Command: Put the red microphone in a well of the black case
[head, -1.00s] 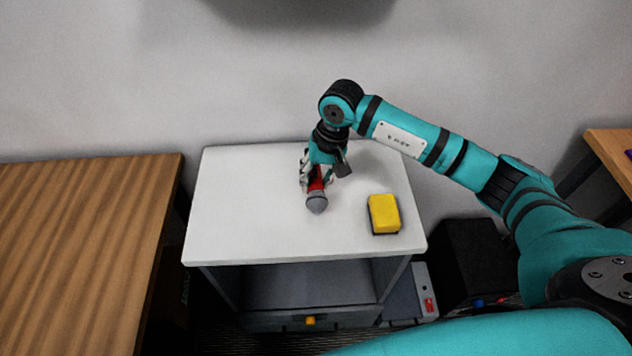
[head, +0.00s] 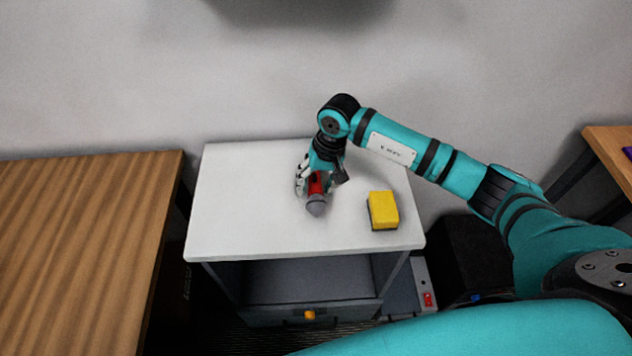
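The red microphone (head: 316,189) lies on the white top of a small cabinet (head: 230,215), its grey head toward me. My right gripper (head: 318,183) comes down over its red body from above. One finger is to the left of the microphone and one to the right, spread wider than the body. The gripper looks open, and I cannot tell whether a finger touches the microphone. No black case with wells can be made out in this view. My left gripper is not in view.
A yellow sponge-like block (head: 383,210) lies on the cabinet top, right of the microphone. A wooden table (head: 80,250) stands to the left, another wooden surface (head: 612,155) at far right. A black box (head: 470,255) is low at the right. The cabinet top's left side is clear.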

